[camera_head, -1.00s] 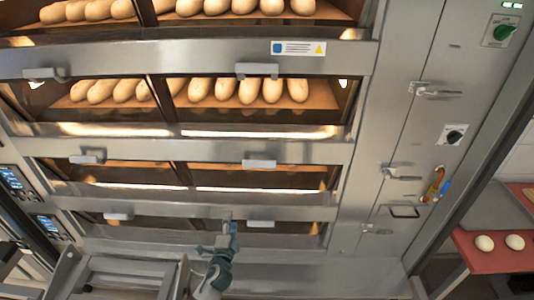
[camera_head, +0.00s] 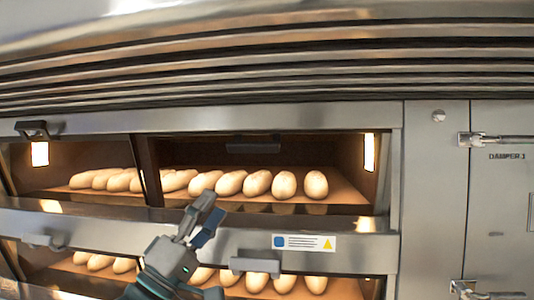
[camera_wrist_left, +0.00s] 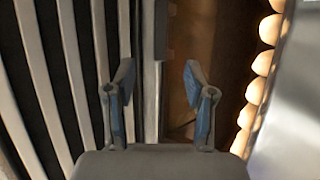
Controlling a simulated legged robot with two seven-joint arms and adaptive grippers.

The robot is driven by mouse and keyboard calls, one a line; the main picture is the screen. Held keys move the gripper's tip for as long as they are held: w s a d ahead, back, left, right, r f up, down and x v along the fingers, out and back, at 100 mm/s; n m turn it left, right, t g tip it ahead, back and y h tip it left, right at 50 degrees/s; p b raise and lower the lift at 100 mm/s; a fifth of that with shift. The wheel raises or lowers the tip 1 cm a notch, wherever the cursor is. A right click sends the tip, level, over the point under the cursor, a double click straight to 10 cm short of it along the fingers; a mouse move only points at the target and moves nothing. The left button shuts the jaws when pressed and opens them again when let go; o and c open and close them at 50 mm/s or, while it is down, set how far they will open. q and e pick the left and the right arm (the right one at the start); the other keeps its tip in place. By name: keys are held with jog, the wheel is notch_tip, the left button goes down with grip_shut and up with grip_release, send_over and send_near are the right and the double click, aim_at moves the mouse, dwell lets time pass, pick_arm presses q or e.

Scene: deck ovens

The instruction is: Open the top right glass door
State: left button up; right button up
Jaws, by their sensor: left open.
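The top right glass door covers the upper right oven opening, and its dark bar handle (camera_head: 253,147) shows near the top of that opening. The handle looks set back under the top frame, unlike the left door's handle (camera_head: 32,130), which juts out in front. I cannot tell from the clear glass how far the door is tilted. My left gripper (camera_head: 205,216) is open and empty, in front of the lower edge of this opening, below and left of the handle. In the left wrist view, its spread fingers (camera_wrist_left: 158,88) face the steel frame and the dark opening. My right gripper is out of view.
Bread loaves (camera_head: 257,183) lie in a row on the top deck. A lower door handle (camera_head: 255,266) is beneath. Ribbed steel trim (camera_head: 300,65) runs above, and a damper lever (camera_head: 500,139) is at the right.

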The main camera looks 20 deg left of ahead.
aim_at(246, 151)
pick_arm(q)
jog(key=p+x, duration=0.7)
jog(key=x, duration=0.9)
jog(key=shift+d+r, duration=0.1)
jog(key=shift+w+d+r, duration=0.1)
jog(key=shift+w, duration=0.15)
jog(key=shift+w+a, duration=0.1)
jog(key=shift+a, duration=1.05)
jog(key=shift+c, duration=0.7)
jog(key=shift+a, duration=0.2)
jog(key=c, duration=0.4)
jog(key=shift+d, duration=0.15)
jog(key=c, duration=0.4)
jog(key=shift+d, duration=0.2)
grip_shut()
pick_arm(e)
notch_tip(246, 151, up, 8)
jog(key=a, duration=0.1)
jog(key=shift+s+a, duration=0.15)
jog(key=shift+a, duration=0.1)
